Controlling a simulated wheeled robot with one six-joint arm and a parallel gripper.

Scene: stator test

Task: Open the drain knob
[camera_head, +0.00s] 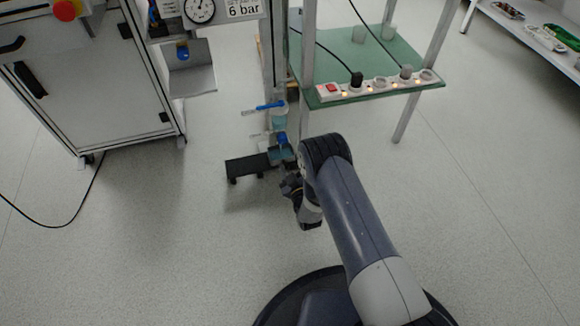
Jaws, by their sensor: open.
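A small blue knob (282,138), which looks like the drain knob, sits low on the upright post beneath a clear bowl (280,118). A blue lever handle (268,106) sticks out to the left just above the bowl. My gripper (289,184) is open, just below and in front of the blue knob, and apart from it in the picture. My dark wrist hides part of the gripper, and its fingertips are small and hard to make out. Whether the knob is turned open or closed cannot be told.
A black low foot (248,167) stands on the floor left of the post. A green glass table (350,60) with a lit power strip (375,88) is at the upper right. A white cabinet (95,95) stands at the left.

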